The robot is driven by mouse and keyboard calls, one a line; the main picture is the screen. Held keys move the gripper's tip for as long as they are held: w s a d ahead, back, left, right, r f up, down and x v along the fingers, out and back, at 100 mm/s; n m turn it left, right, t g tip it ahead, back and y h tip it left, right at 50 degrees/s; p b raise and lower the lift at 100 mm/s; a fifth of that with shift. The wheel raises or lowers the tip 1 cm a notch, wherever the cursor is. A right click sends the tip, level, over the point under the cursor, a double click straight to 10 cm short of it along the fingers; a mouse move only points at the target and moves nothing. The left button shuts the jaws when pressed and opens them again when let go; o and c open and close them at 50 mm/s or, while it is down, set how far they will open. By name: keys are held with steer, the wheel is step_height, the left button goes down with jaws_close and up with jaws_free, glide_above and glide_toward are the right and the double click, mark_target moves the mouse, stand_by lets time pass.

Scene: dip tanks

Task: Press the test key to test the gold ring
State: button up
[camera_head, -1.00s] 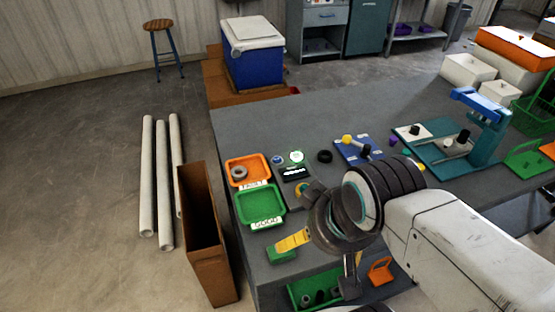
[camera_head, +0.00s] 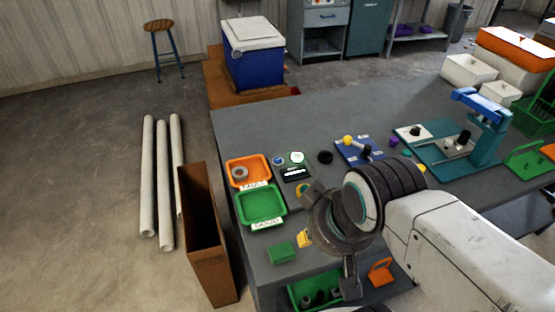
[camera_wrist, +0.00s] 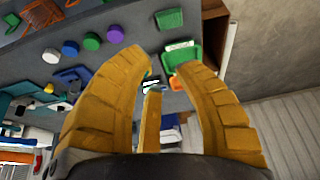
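The tester (camera_head: 294,174) is a dark box with a black display on the bench. A pale round key with a green edge (camera_head: 297,157) and a small blue round part (camera_head: 278,160) are at its back. I cannot make out a gold ring; a grey ring (camera_head: 239,171) lies in the orange tray (camera_head: 262,163). My gripper (camera_wrist: 152,85) has yellow fingers spread apart with nothing between them. In the head view it hangs in front of the tester, mostly hidden by my wrist. The tester shows small between the fingers in the wrist view (camera_wrist: 150,87).
A green tray (camera_head: 241,212) stands in front of the orange one. A green block (camera_head: 282,253) lies near the bench's left edge. A blue plate with knobs (camera_head: 372,140) and a teal press (camera_head: 484,140) stand to the right. A brown box (camera_head: 205,240) stands beside the bench.

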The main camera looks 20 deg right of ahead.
jaws_close()
stand_by(1.3)
